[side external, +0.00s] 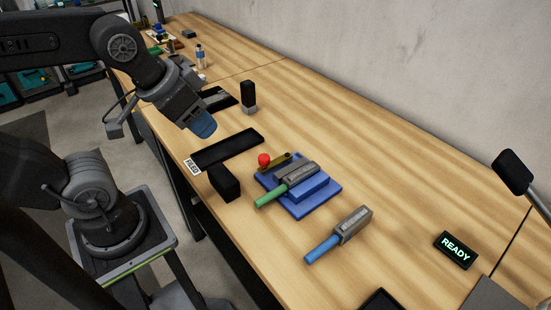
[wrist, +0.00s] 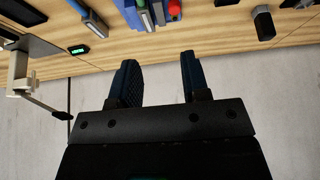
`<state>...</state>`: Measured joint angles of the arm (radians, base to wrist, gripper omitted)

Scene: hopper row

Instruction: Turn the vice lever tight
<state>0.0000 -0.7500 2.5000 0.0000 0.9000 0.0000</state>
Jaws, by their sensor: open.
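The vice (side external: 325,192) is a blue base with grey jaws, standing near the middle of the bench. In the wrist view, the red knob (wrist: 175,8) and part of the vice (wrist: 150,15) show at the top edge. My gripper (side external: 204,125) has blue fingers and is up and left of the vice, apart from it. Its fingers (wrist: 158,62) are open and empty.
A blue-handled grey piece (side external: 350,228) lies right of the vice. A black tray (side external: 228,148), a black block (side external: 224,182) and an upright black object (side external: 248,95) are on the left. A READY display (side external: 455,250) sits at right. The bench behind the vice is clear.

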